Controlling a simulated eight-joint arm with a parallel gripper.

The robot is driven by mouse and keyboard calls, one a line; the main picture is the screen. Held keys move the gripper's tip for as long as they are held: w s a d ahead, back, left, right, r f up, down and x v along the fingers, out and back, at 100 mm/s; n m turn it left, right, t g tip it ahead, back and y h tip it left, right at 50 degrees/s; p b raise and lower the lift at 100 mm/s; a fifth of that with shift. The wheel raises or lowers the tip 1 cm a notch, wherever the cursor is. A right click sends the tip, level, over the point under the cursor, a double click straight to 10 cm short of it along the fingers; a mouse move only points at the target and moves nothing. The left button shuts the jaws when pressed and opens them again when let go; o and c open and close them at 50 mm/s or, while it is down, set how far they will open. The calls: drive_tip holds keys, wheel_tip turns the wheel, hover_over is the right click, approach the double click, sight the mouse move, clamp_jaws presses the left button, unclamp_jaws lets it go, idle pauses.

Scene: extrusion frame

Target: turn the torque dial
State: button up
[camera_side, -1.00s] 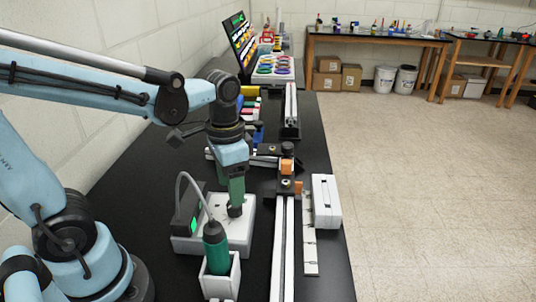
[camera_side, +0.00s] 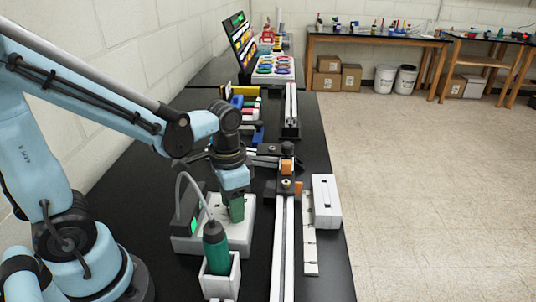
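The torque dial cannot be made out; my gripper covers part of the white base (camera_side: 246,232) where a dial could be. On that base stands a dark controller box (camera_side: 186,222) with a lit green display. A cable runs from the box to a green and black electric screwdriver (camera_side: 214,247), which stands upright in a white holder (camera_side: 219,284) in front of the base. My gripper (camera_side: 237,216) points down with its green fingers low over the right part of the base, behind the screwdriver. Whether the fingers are open, shut or touching anything is too small to tell.
An aluminium rail (camera_side: 284,245) with an orange and black clamp (camera_side: 287,168) lies right of the base. A white box (camera_side: 326,201) and a slotted white strip (camera_side: 310,240) lie beyond it. Coloured parts (camera_side: 249,110) and a tray of rings (camera_side: 273,66) are farther back.

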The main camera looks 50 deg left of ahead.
drive_tip(key=c, duration=0.8)
drive_tip(key=shift+o, duration=0.2)
drive_tip(key=shift+n, duration=1.5)
drive_tip(key=o, duration=1)
drive_tip(key=shift+o, duration=0.2)
drive_tip(key=shift+r, duration=0.1)
wheel_tip(320, 180, up, 12)
